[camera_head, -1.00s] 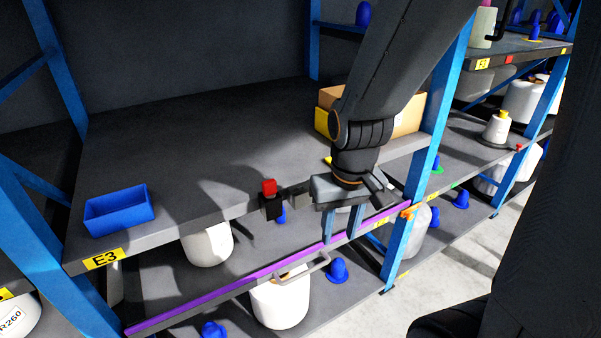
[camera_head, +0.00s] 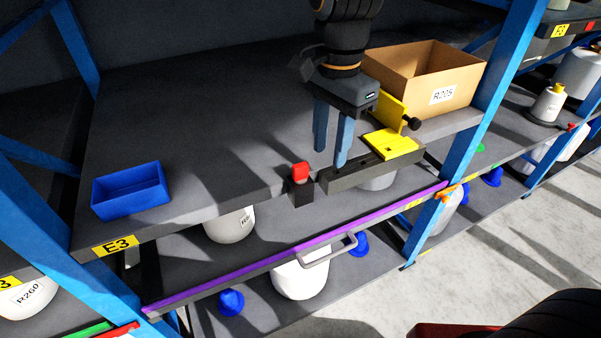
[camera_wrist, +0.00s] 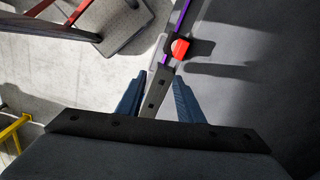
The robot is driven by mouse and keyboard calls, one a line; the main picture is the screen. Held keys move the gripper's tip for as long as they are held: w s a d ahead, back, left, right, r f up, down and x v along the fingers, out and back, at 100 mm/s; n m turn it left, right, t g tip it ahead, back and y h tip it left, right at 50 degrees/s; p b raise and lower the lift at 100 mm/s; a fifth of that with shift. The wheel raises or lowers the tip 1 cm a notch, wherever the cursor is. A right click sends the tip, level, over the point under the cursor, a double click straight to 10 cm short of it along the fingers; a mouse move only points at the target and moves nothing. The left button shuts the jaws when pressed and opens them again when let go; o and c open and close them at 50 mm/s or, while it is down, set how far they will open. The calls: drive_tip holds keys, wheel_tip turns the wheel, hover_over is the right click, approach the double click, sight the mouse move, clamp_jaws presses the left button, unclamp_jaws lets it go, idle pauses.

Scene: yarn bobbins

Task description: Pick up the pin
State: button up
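No part is clearly labelled as the pin. A small red-topped piece (camera_head: 301,172) stands upright on a black block at the shelf's front edge. It also shows in the wrist view (camera_wrist: 180,48). A black round-headed knob (camera_head: 412,123) sticks out of a yellow bracket (camera_head: 391,144) on a dark bar. I cannot tell which is the pin. My gripper (camera_head: 331,156) points down with its two blue fingers apart and nothing seen between them, right of the red-topped piece. In the wrist view, its fingers (camera_wrist: 159,76) straddle the dark bar (camera_wrist: 157,93) in the picture; contact cannot be told.
A blue bin (camera_head: 130,191) sits at the shelf's left front. A cardboard box (camera_head: 440,98) stands right of the gripper. A purple strip (camera_head: 300,246) runs along the lower shelf edge, with a handle. Blue uprights flank the bay. The shelf's middle is clear.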

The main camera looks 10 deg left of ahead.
sight(300, 165)
drive_tip(key=a+r, duration=0.1)
drive_tip(key=a+m, duration=0.1)
drive_tip(key=a, duration=0.1)
drive_tip(key=s+a+r+m, duration=0.1)
drive_tip(key=a, duration=0.1)
drive_tip(key=shift+s+a+r, duration=0.1)
drive_tip(key=shift+r, duration=0.25)
drive_tip(key=shift+s+a+m, duration=0.1)
drive_tip(key=shift+a+m, duration=0.05)
drive_tip(key=shift+m, duration=0.15)
drive_tip(key=shift+w+f+p, duration=0.2)
drive_tip(key=shift+f+p, duration=0.8)
drive_tip(key=shift+f, duration=2.8)
clamp_jaws()
